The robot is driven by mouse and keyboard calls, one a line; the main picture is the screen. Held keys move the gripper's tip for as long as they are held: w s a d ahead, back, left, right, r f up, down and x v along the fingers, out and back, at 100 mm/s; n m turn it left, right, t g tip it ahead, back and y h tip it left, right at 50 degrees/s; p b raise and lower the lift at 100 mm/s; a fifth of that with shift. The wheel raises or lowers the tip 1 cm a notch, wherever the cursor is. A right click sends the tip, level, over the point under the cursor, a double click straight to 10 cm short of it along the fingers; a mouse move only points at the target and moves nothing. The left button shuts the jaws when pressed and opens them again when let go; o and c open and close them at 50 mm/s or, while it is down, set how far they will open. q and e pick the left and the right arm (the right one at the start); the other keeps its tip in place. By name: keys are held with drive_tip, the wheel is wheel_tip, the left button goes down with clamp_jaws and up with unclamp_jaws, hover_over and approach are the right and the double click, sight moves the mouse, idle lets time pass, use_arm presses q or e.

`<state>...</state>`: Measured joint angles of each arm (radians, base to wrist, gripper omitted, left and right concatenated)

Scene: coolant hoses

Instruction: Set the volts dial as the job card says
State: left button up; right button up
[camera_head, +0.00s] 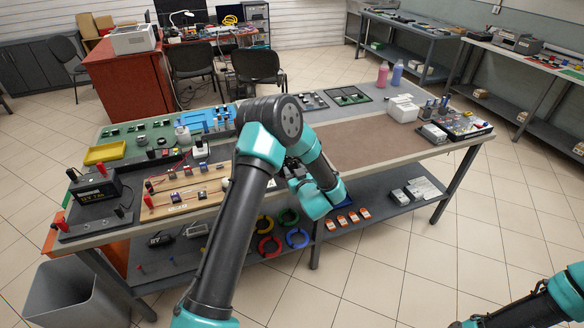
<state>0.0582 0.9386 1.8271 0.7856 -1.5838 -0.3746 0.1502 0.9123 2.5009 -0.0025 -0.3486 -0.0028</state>
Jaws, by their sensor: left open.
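My left arm crosses the middle of the view and bends down over the workbench (375,150). My left gripper (291,170) is by the bench's front edge, partly hidden by my own arm; it is open, with nothing seen between its fingers. I cannot make out the volts dial or the job card at this size. A wooden board with small parts (182,197) lies left of the gripper. A case with knobs and parts (464,124) is at the bench's right end. Only part of my right arm shows at the bottom right; its gripper is out of view.
A battery (93,196) stands at the bench's left end, near a yellow tray (105,152). A white box (403,110) and two bottles (390,75) stand towards the right. The brown mat (370,148) is clear. Coloured rings (297,238) are on the lower shelf.

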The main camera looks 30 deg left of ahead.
use_arm(q)
drive_tip(key=shift+x, duration=1.05)
clamp_jaws()
